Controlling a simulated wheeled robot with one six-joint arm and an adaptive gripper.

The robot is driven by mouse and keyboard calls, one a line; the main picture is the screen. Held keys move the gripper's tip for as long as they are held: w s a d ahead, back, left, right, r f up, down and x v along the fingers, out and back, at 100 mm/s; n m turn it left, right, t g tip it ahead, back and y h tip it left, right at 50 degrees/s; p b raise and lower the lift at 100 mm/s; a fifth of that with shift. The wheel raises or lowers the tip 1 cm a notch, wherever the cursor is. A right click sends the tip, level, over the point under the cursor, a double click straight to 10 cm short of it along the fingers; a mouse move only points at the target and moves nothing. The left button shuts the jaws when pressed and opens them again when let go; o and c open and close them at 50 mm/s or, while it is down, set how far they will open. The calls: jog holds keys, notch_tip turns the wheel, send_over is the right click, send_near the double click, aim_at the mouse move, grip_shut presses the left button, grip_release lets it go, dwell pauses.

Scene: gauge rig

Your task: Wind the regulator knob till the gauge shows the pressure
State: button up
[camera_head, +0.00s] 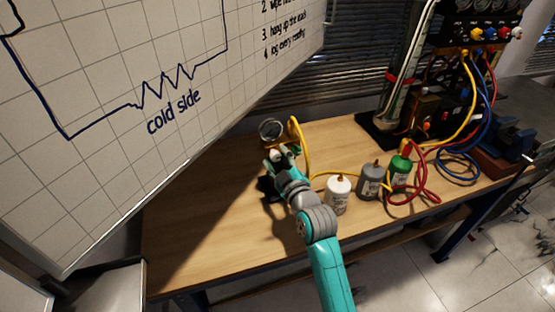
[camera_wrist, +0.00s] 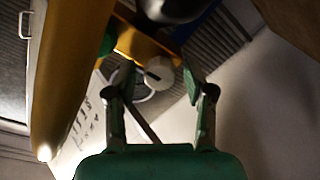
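The round gauge (camera_head: 271,129) stands on the wooden bench in the head view; its reading is too small to make out. My gripper (camera_head: 279,158) is right by it and hides most of the rig below the dial. In the wrist view, a pale round knob (camera_wrist: 159,73) with a dark line on its face sits under a yellow body (camera_wrist: 140,42). My gripper (camera_wrist: 161,79) has one finger on each side of the knob. A gap shows at the right finger; whether the left finger touches the knob is unclear.
A yellow hose (camera_head: 304,146) loops beside the gauge and also crosses the left of the wrist view (camera_wrist: 68,75). A whiteboard (camera_head: 120,90) leans over the bench's left side.

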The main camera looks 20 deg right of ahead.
grip_shut()
